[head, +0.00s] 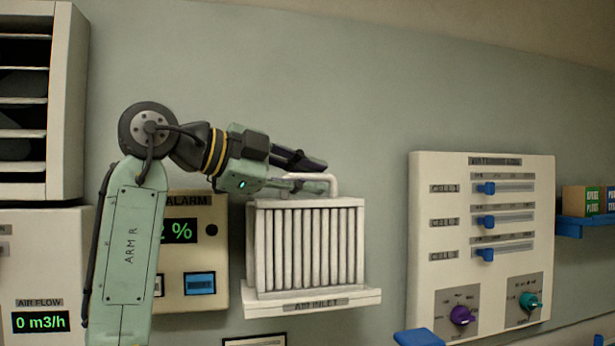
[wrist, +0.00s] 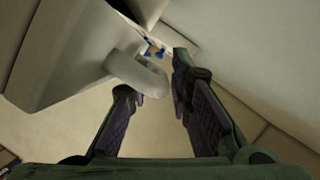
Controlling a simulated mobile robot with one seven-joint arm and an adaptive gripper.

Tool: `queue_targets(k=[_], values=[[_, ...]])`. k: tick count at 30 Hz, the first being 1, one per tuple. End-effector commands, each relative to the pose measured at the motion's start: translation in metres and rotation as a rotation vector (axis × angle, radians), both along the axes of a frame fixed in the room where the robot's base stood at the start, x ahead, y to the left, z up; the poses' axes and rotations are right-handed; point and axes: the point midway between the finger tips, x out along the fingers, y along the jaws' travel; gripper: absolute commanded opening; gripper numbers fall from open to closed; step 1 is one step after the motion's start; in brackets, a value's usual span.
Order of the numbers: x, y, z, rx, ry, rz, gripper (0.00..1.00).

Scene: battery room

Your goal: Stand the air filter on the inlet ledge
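The air filter (head: 305,247) is a white, pleated block with a looped handle (head: 333,183) on top. In the head view it stands upright on the inlet ledge (head: 345,298), which is labelled AIR INLET. My gripper (head: 323,176) is at the handle, above the filter's top edge, with its fingers apart. In the wrist view the handle (wrist: 138,74) shows just beyond and partly between the open fingertips (wrist: 157,84). The lower finger hides part of the handle in the head view. I cannot tell whether a finger touches the handle.
An alarm panel (head: 218,285) is left of the filter, behind my arm. A panel with blue sliders and two knobs (head: 425,285) is on the wall at right. A blue shelf (head: 572,228) with boxes is farther right. The wall above the filter is clear.

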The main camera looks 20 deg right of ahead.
Motion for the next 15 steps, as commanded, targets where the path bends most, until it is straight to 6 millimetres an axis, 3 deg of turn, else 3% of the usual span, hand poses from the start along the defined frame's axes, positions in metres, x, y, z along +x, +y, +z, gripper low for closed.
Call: queue_targets(k=[4, 15], values=[[-0.0001, 0.0000, 0.0003, 0.000, 0.000, 0.000, 0.31], [-0.0020, 0.0061, 0.0024, 0.000, -0.001, 0.000, 0.31]])
